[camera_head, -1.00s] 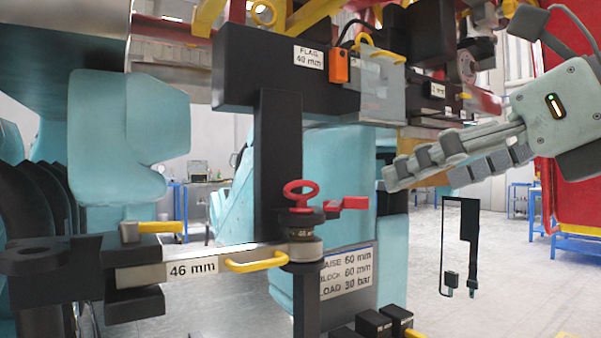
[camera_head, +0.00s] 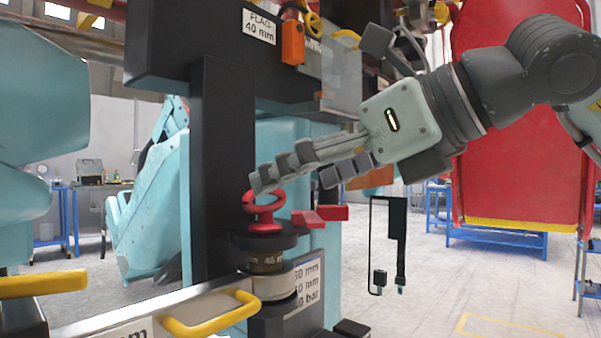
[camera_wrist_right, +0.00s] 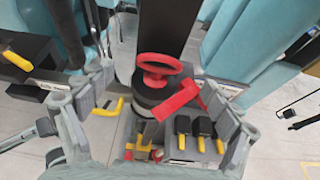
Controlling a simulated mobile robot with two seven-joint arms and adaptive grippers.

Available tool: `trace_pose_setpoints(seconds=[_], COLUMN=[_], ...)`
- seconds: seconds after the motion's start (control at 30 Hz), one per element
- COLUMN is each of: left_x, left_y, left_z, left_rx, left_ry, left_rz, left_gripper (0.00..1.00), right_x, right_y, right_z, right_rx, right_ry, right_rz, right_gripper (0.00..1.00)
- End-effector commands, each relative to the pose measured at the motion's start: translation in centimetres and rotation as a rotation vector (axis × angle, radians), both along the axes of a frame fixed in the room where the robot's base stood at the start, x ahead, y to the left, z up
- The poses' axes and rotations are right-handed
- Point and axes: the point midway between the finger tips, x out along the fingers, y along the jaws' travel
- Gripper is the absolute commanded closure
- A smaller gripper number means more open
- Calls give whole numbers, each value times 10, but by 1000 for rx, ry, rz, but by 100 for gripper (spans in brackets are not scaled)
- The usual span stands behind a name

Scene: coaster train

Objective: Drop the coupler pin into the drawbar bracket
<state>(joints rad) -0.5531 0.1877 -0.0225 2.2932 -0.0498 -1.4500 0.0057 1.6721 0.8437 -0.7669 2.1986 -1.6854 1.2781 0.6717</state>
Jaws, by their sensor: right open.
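The coupler pin appears to be the red ring-handled piece (camera_head: 264,203) standing upright in a dark round collar; its shank is hidden. A red tab (camera_head: 320,215) sticks out beside it to the right. The drawbar bracket appears to be the dark and metal collar (camera_head: 272,284) below, at the end of a metal bar with a yellow handle. My right gripper (camera_head: 290,182) is open, its fingers at the height of the ring. In the right wrist view the ring (camera_wrist_right: 160,66) shows between the spread fingers; contact cannot be told. My left gripper is out of view.
A black post (camera_head: 222,165) stands close behind the ring, under a dark beam with a FLAG 40 mm label. An orange block (camera_head: 292,42) hangs from the beam. Several yellow-and-black handles (camera_wrist_right: 200,126) lie below in the wrist view.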

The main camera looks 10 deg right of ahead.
Motion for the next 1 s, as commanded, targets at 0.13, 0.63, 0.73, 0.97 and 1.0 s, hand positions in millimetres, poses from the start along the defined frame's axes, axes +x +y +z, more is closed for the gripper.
trace_pose_setpoints(seconds=[0.13,0.63,0.73,0.97,1.0], left_x=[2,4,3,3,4], left_y=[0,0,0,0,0], left_z=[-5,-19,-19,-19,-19], left_rx=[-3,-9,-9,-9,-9], left_ry=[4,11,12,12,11], left_rz=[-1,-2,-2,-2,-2], left_gripper=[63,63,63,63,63], right_x=[15,42,42,42,42], right_y=[16,43,43,42,42], right_z=[-9,-25,-25,-26,-26], right_rx=[-2,0,0,0,0], right_ry=[4,2,2,2,2], right_rz=[4,1,1,1,1], right_gripper=[11,11,11,32,37])
